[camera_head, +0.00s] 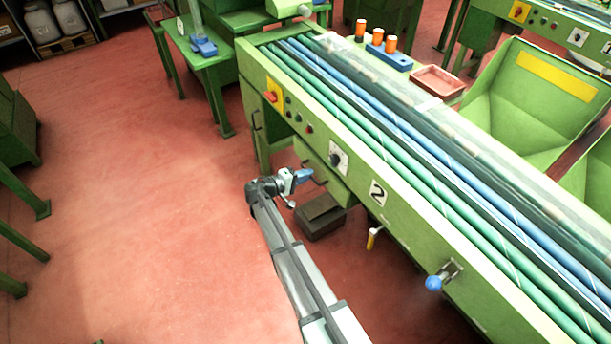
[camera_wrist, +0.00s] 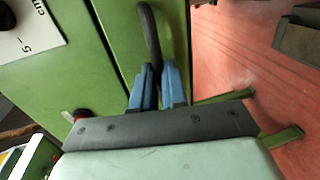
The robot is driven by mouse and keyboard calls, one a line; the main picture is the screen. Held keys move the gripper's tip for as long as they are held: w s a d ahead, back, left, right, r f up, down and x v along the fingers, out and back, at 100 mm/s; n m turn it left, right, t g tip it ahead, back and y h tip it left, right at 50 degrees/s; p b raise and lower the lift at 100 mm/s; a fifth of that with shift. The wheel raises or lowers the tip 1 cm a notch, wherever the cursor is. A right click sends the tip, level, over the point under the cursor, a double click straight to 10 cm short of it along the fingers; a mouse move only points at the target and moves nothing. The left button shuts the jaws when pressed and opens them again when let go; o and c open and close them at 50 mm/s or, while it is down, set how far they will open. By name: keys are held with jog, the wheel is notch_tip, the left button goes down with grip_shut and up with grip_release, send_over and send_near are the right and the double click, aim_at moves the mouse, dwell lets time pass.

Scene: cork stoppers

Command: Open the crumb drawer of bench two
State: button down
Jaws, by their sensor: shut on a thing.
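Bench two (camera_head: 420,220) is a long green machine with a "2" plate on its side panel. Its crumb drawer (camera_head: 330,183) is a green front under the panel near the bench's left end. I cannot tell for sure whether it is pulled out at all. My gripper (camera_head: 304,175) is at the drawer front, with its blue fingers shut on the dark bar handle (camera_wrist: 150,35). In the wrist view, the gripper (camera_wrist: 157,78) has the handle's lower end between its fingertips. The fingers hide that end.
A brown open box (camera_head: 320,217) stands on the floor just below the drawer. The red floor (camera_head: 140,210) to the left is clear.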

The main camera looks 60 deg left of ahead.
jog(key=f+v, duration=0.2)
jog(key=v, duration=0.7)
jog(key=f+v, duration=0.1)
jog(key=v, duration=0.8)
jog(key=shift+s+f, duration=0.35)
jog(key=shift+s, duration=0.2)
jog(key=c, duration=1.2)
grip_release()
jog(key=shift+o, duration=0.2)
jog(key=v, duration=1.3)
jog(key=shift+s, duration=0.4)
jog(key=shift+r, duration=0.1)
jog(key=x, duration=1.4)
